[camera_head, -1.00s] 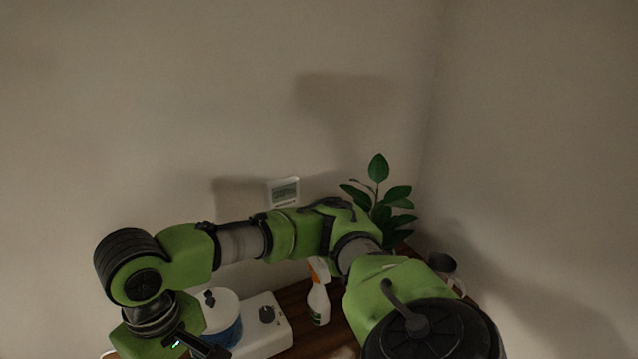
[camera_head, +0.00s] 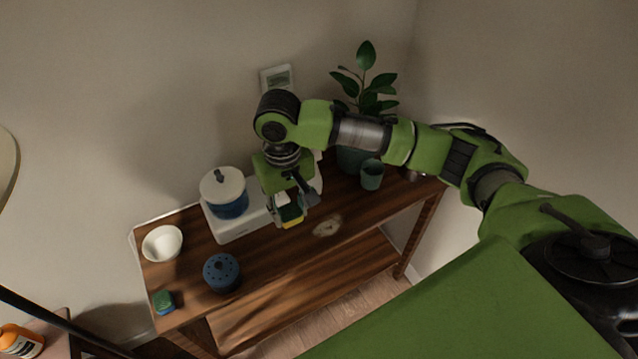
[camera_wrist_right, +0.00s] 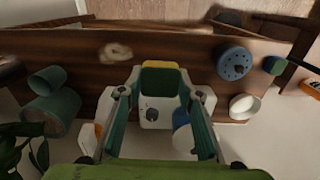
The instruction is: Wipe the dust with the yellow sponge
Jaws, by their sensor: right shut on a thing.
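The yellow sponge (camera_head: 292,223), with a dark green side, is between the fingers of my right gripper (camera_head: 289,205). The gripper is shut on it and holds it over the wooden table, near the front of the white appliance. In the right wrist view the sponge's yellow edge (camera_wrist_right: 160,64) shows between the fingertips. The dust (camera_head: 327,226) is a pale patch on the tabletop, just right of the sponge in the head view and apart from it. It also shows in the right wrist view (camera_wrist_right: 115,52). My left gripper is out of view.
On the wooden table (camera_head: 270,258) stand a white appliance (camera_head: 232,228) with a blue lidded pot (camera_head: 228,207), a white bowl (camera_head: 162,243), a blue perforated pot (camera_head: 221,272), a green-blue block (camera_head: 163,301), a green cup (camera_head: 372,175) and a plant (camera_head: 366,90). Tabletop around the dust is clear.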

